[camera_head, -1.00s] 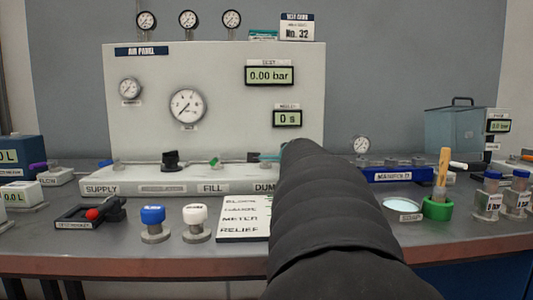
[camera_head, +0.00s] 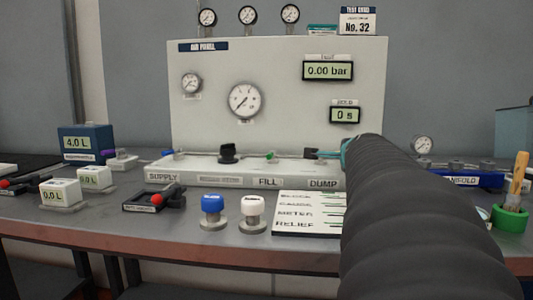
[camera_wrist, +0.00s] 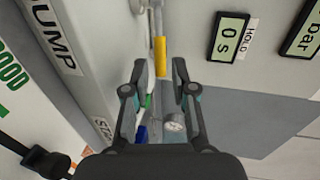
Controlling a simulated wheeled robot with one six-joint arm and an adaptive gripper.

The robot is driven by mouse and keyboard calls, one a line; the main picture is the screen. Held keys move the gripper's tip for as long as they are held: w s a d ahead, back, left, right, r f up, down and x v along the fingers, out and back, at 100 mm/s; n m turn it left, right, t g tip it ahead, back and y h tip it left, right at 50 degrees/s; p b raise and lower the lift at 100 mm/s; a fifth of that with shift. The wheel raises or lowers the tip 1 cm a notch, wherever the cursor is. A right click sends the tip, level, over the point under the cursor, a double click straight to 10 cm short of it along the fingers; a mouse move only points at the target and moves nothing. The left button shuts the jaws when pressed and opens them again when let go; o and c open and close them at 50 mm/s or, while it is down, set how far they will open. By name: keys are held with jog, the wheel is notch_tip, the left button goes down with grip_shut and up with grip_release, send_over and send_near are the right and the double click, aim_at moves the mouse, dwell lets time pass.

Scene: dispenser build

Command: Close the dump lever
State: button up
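The dump valve position is marked by the DUMP label (camera_head: 323,184) at the right end of the air panel's base, and the label also shows in the wrist view (camera_wrist: 52,38). In the wrist view a yellow lever sleeve (camera_wrist: 160,57) on a thin metal rod appears between my fingertips. My gripper (camera_wrist: 160,68) is open, with a finger on each side of it in the picture; I cannot tell whether either touches it. In the head view my gripper (camera_head: 318,153) is at panel height above the DUMP label. My arm hides the valve's right side.
The air panel (camera_head: 285,120) stands behind, reading 0.00 bar and 0 s. A white card (camera_head: 305,215), a blue knob (camera_head: 212,205) and a white knob (camera_head: 252,207) are in front. The manifold (camera_head: 465,178) and a green holder (camera_head: 508,218) are to the right.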

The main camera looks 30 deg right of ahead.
jog(key=shift+v, duration=1.1)
jog(key=w+n+y, duration=0.1)
jog(key=w, duration=0.1)
jog(key=w+f+y+b, duration=0.1)
jog(key=w+y, duration=0.1)
jog(key=shift+a+f+n, duration=0.1)
jog(key=shift+n, duration=0.3)
jog(key=w+n+y, duration=0.1)
jog(key=y, duration=0.1)
jog(key=w+a+n+t+y, duration=0.1)
jog(key=w+y, duration=0.1)
jog(key=shift+a+y+b, duration=0.25)
jog(key=shift+y+b, duration=0.1)
jog(key=shift+y, duration=0.05)
jog(key=d+y, duration=0.1)
jog(key=s+d+y, duration=0.1)
jog(key=d+y, duration=0.1)
jog(key=s+d+n+y+b, duration=0.1)
jog(key=shift+s+d+r+t+y, duration=0.2)
jog(key=shift+s+r+t+y, duration=0.1)
jog(key=shift+r+y, duration=0.1)
jog(key=s+d+y, duration=0.1)
jog(key=s+d, duration=0.1)
jog(key=s+d+y, duration=0.1)
jog(key=s+d, duration=0.1)
jog(key=s, duration=0.1)
jog(key=shift+s+d+r+t+b, duration=0.2)
jog(key=shift+d+t+b, duration=0.1)
jog(key=shift+t, duration=0.1)
jog(key=shift+x, duration=3.65)
